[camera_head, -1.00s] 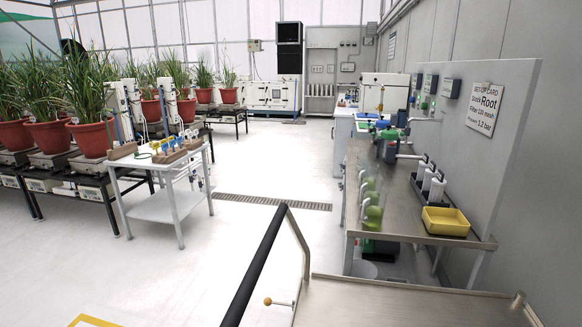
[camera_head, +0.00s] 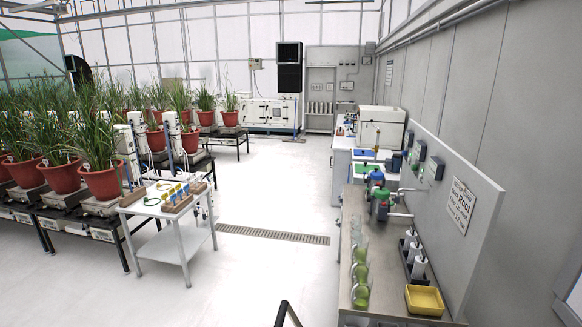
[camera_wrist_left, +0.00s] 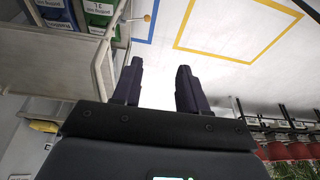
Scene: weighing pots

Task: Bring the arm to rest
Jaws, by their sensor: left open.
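My left gripper (camera_wrist_left: 159,88) shows in the left wrist view with its two dark fingers apart. Nothing is between them, and behind them is white floor with blue and yellow painted lines. Neither gripper shows in the head view, and my right gripper is in no frame.
In the head view a steel bench (camera_head: 350,262) at the right bears flasks of green liquid (camera_head: 360,285) and a yellow tray (camera_head: 424,300). A small white table (camera_head: 172,238) stands at left, near potted plants (camera_head: 103,180). The central floor (camera_head: 275,190) is clear around a drain grate (camera_head: 272,234).

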